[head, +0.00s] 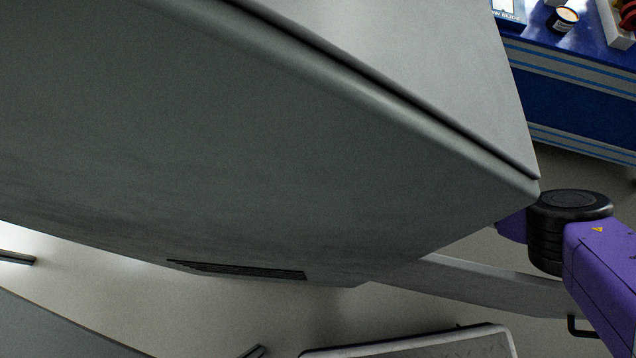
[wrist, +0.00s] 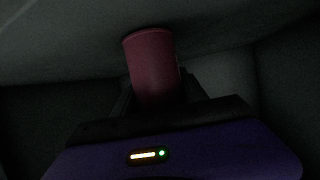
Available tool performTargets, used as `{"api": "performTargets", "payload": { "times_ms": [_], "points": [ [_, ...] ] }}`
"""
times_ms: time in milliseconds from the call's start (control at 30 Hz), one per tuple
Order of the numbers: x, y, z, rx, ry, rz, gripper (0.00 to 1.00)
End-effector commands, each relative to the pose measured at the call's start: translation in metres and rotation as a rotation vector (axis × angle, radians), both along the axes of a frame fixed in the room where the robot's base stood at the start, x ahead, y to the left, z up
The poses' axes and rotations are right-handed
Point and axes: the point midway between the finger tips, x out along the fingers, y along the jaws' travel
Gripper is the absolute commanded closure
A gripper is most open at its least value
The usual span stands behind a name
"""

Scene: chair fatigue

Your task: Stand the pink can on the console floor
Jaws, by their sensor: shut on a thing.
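The pink can (wrist: 152,62) shows in the wrist view, dim and dark pink, held upright or nearly so. My gripper (wrist: 155,98) is shut on its lower part, and the fingers are mostly hidden in shadow. A dark grey surface lies behind and around the can in the wrist view; I cannot tell whether the can touches it. The head view shows neither the can nor my gripper, only my purple arm at the right. I cannot tell for sure which surface is the console floor.
A large grey console housing (head: 250,150) fills most of the head view and blocks sight of my gripper. A blue workbench (head: 575,75) with a small jar (head: 562,19) stands at the upper right. A pale panel (head: 420,345) lies at the bottom. Dark walls close in around the gripper in the wrist view.

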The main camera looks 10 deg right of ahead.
Motion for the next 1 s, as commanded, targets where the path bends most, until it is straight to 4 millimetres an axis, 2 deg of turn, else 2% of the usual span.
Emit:
{"api": "performTargets", "payload": {
  "times_ms": [33, 67, 167, 567, 767, 1000],
  "points": [
    [0.0, 0.0, -0.001, 0.001, 0.0, 0.0, 1.0],
    [0.0, 0.0, -0.001, 0.0, 0.0, 0.0, 0.46],
    [0.0, 0.0, -0.001, 0.0, 0.0, 0.0, 0.28],
    [0.0, 0.0, 0.002, 0.0, 0.0, 0.001, 0.28],
    [-0.01, -0.028, 0.017, -0.001, 0.0, -0.003, 0.28],
    [-0.028, -0.071, 0.036, -0.001, 0.0, -0.003, 0.28]
  ]
}}
